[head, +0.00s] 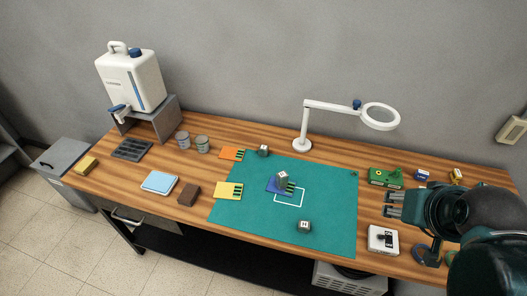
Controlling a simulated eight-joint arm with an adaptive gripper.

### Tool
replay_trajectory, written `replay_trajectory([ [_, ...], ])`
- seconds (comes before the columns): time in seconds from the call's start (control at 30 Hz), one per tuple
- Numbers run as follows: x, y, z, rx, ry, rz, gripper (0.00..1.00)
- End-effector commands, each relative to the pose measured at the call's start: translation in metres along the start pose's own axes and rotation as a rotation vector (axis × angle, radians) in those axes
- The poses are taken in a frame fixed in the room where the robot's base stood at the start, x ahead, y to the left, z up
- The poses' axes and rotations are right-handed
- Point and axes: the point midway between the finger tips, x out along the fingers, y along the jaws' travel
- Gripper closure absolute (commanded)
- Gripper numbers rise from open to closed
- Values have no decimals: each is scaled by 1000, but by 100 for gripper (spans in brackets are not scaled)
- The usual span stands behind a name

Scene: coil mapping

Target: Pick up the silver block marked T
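Three small silver-grey blocks are in the head view. One block (263,150) is at the back edge of the green mat (335,235), beside an orange card. A second block (282,175) is on or just behind a blue card (275,187) near the mat's middle. A third block (304,226) lies on the mat's front part. Each has a dark mark on its top, too small to read, so I cannot tell which is T. My gripper (390,205) is to the right of the mat, pointing left. Its fingers look apart with nothing between them.
A magnifier lamp (303,144) stands behind the mat. An orange card (231,153) and a yellow card (228,190) lie at left. A green device (385,177) and a white box (382,240) are near my gripper.

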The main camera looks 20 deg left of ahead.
Motion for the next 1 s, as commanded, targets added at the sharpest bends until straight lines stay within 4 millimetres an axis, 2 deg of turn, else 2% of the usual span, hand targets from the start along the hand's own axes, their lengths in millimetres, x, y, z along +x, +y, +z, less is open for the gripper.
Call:
replay_trajectory([
  [0.27,0,-1,-3,-8,-3,-2,62],
  [0.47,1,-8,-17,-45,-18,-11,62],
  [1.0,20,-47,-89,-260,-104,-61,62],
])
